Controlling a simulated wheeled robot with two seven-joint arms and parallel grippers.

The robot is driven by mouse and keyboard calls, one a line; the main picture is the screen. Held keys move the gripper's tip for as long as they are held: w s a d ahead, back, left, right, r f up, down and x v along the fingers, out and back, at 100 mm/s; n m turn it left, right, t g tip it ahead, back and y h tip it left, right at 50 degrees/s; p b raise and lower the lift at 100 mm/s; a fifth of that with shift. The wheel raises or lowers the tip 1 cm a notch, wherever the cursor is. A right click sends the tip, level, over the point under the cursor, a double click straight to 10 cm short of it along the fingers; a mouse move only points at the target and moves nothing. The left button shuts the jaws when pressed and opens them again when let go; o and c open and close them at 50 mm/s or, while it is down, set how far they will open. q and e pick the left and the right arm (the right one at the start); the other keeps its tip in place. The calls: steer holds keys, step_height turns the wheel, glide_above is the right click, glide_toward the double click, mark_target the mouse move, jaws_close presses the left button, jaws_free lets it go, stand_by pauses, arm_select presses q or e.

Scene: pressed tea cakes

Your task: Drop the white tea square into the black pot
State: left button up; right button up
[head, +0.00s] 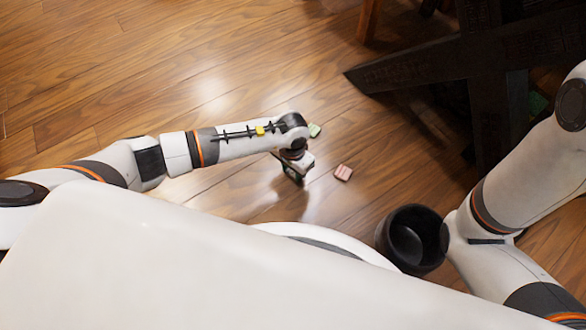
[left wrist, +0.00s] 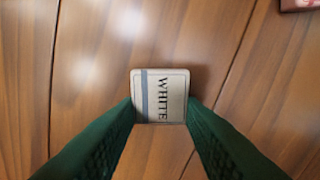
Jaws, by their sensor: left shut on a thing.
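The white tea square (left wrist: 150,82) is pale, with a grey stripe and the word WHITE on its face. In the left wrist view it sits between the two green fingers of my left gripper (left wrist: 160,112), which is shut on it. In the head view my left gripper (head: 294,172) points down over the wood floor, left of the pot; the square is hidden there. Its height above the floor is hard to tell. The black pot (head: 413,217) is round, open-topped and upright, at lower right beside my right arm. My right gripper cannot be seen.
A pink striped square (head: 343,173) lies on the floor between my left gripper and the pot. A dark wooden trestle (head: 420,70) stands at upper right. The floor at upper left is clear.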

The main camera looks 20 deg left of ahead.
mark_target(292, 173)
arm_select(q)
step_height(292, 173, up, 10)
steer(key=p, duration=0.6)
steer(key=shift+f, duration=0.2)
